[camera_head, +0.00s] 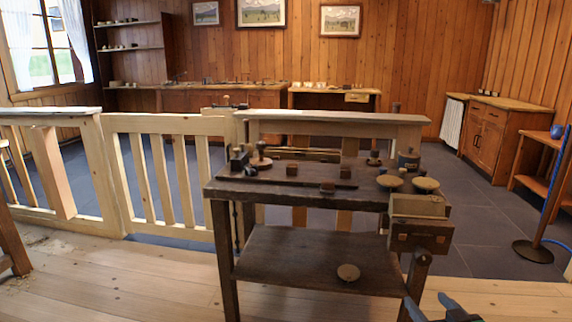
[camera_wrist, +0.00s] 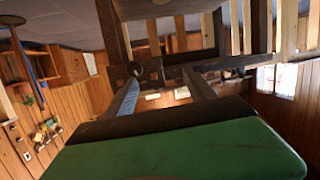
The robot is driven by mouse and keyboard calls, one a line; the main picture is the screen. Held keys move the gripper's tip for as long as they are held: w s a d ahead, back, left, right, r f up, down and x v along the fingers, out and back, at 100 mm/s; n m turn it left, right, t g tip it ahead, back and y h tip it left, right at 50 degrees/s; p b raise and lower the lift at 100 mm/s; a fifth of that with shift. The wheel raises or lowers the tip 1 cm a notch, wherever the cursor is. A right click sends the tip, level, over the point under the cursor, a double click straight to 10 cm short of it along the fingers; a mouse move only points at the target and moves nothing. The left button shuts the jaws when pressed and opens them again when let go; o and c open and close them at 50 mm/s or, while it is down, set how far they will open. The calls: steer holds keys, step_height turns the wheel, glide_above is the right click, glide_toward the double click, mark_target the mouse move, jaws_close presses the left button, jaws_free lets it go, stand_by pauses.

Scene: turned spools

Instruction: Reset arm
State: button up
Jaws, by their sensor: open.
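My gripper (camera_head: 432,305) shows at the bottom right edge of the head view, low in front of the dark workbench (camera_head: 300,262). Its two fingers are spread apart. In the wrist view, my gripper (camera_wrist: 163,76) has both fingers reaching away from the camera, with only background between them. Nothing is held. The wrist view is turned over, with the floor at the top and the wood wall at the bottom. Most of my arm is out of the head view.
The workbench top carries small blocks, spool-like pieces and two round discs (camera_head: 408,184). A pale railing (camera_head: 165,123) stands behind on the left. A stand with a round base (camera_head: 533,251) is at right; floor between is clear.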

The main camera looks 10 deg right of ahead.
steer(key=w+a+r+n+g+y+p, duration=0.1)
steer(key=a+r+n+g+y+p, duration=0.15)
steer(key=a+r+g+p, duration=0.7)
steer(key=s+a+r+m+g+p, duration=0.1)
steer(key=s+a+r+p, duration=0.3)
steer(key=r+p, duration=0.5)
steer(key=s+a+r+m+g+h+p, duration=0.1)
steer(key=s+a+r+p, duration=0.4)
steer(key=a+r+p, duration=0.4)
steer(key=p, duration=0.5)
steer(key=shift+r+p, duration=0.2)
steer(key=shift+p, duration=0.2)
steer(key=shift+s+g+h, duration=0.1)
steer(key=shift+g+h, duration=0.15)
